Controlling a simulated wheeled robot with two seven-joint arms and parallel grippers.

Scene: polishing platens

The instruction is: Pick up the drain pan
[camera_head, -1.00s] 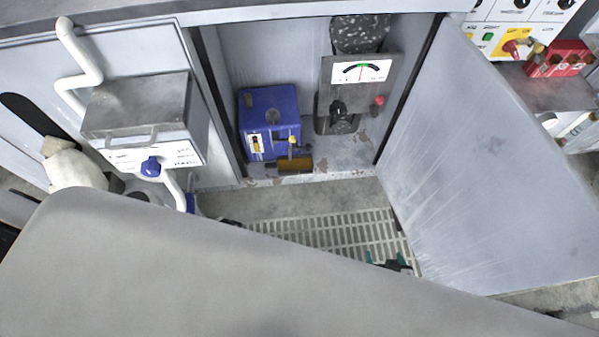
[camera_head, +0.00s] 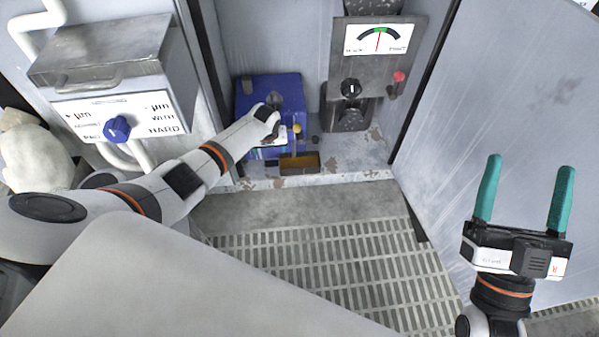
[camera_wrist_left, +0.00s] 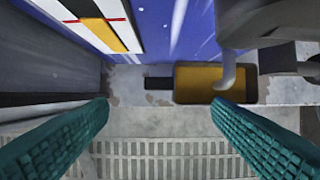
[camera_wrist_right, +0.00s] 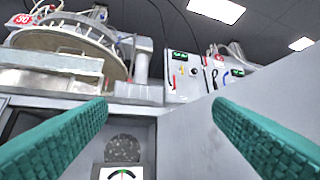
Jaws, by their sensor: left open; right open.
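The drain pan (camera_head: 301,168) is a small dark tray with a yellow-brown inside. It sits on the cabinet floor, in front of the blue unit and under its spout. In the left wrist view the drain pan (camera_wrist_left: 215,101) has a short black handle (camera_wrist_left: 158,83) on its left side. My left gripper (camera_wrist_left: 160,105) is open and empty, its teal fingers spread below the handle in that view. In the head view the left arm reaches over the blue unit and its fingertips cannot be made out. My right gripper (camera_head: 525,165) is open and empty at the right, away from the pan.
The blue unit (camera_head: 285,95) stands behind the pan, with a grey gauge box (camera_head: 375,70) to its right. Cabinet walls close in on both sides. A grey box with a blue knob (camera_head: 117,130) is at the left. Grated floor (camera_head: 330,270) lies in front.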

